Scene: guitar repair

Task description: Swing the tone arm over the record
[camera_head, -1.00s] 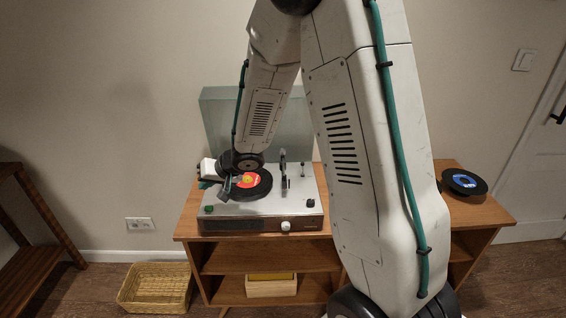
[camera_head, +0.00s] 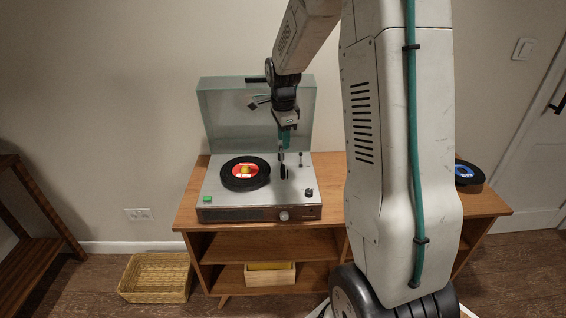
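The record player (camera_head: 222,205) stands on the wooden cabinet with its translucent lid (camera_head: 225,115) raised. A black record with a red label (camera_head: 245,173) lies on its platter. The dark tone arm (camera_head: 283,168) is to the right of the record and looks small and slender; its exact angle is hard to tell. My gripper (camera_head: 286,138) points down with teal fingertips, just above the back end of the tone arm, in front of the lid. I cannot tell whether the fingers touch the tone arm or how far apart they are.
A second record with a blue label (camera_head: 467,173) lies at the right of the cabinet top (camera_head: 490,205), partly hidden by my arm. A wicker basket (camera_head: 155,277) sits on the floor. A wooden box (camera_head: 270,277) is on the lower shelf. A dark button and a knob sit on the player's front.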

